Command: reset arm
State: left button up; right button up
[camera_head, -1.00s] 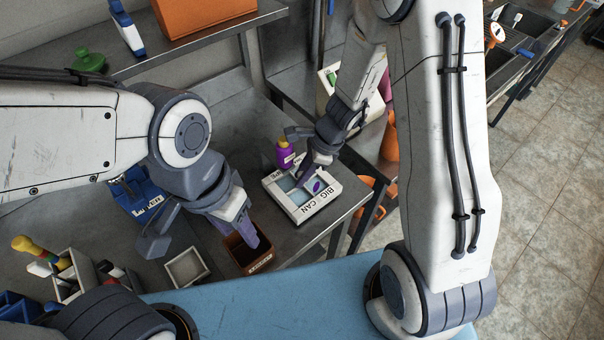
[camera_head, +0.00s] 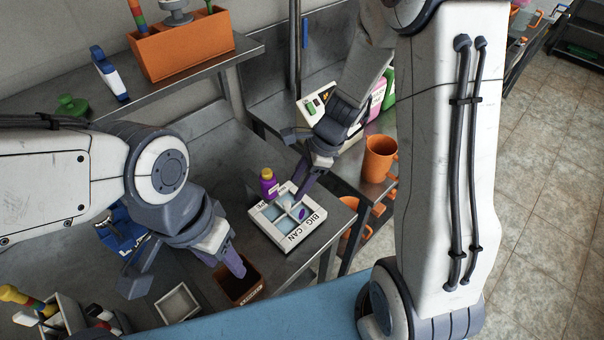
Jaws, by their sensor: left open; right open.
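My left gripper (camera_head: 188,272) is open and empty, with one finger over the edge of a small brown box (camera_head: 258,291) and the other out to the left. My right gripper (camera_head: 304,187) hangs above the right part of a white divided tray (camera_head: 271,241) lettered "BIG CAN". I see no object between its fingers, though their gap is partly hidden. A purple flat piece (camera_head: 302,213) lies in the tray's right part. A purple bottle with a yellow cap (camera_head: 268,184) stands at the tray's back edge.
A small white tray (camera_head: 178,304) and a blue bin (camera_head: 122,238) are near my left gripper. An orange jug (camera_head: 379,158) stands on the right bench. An orange box (camera_head: 187,52) and a spray bottle (camera_head: 110,75) are on the shelf.

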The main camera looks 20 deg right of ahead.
jog(key=shift+v, duration=0.85)
jog(key=s+d+r+n+t+h, duration=0.1)
jog(key=s+d+r+n+h, duration=0.15)
jog(key=n, duration=0.75)
jog(key=s+d+r+n+t+h, duration=0.1)
jog(key=s+d+r+n+h, duration=0.15)
jog(key=n, duration=0.75)
jog(key=s+a+r+n+g, duration=0.1)
jog(key=s+a+r+n, duration=0.1)
jog(key=s+a, duration=0.5)
jog(key=s+a+r+n+g+y, duration=0.1)
jog(key=s+a+r+n, duration=0.1)
jog(key=s+a+n, duration=0.3)
jog(key=shift+s+a+r+g, duration=0.35)
jog(key=shift+s+a, duration=0.55)
jog(key=shift+s, duration=0.2)
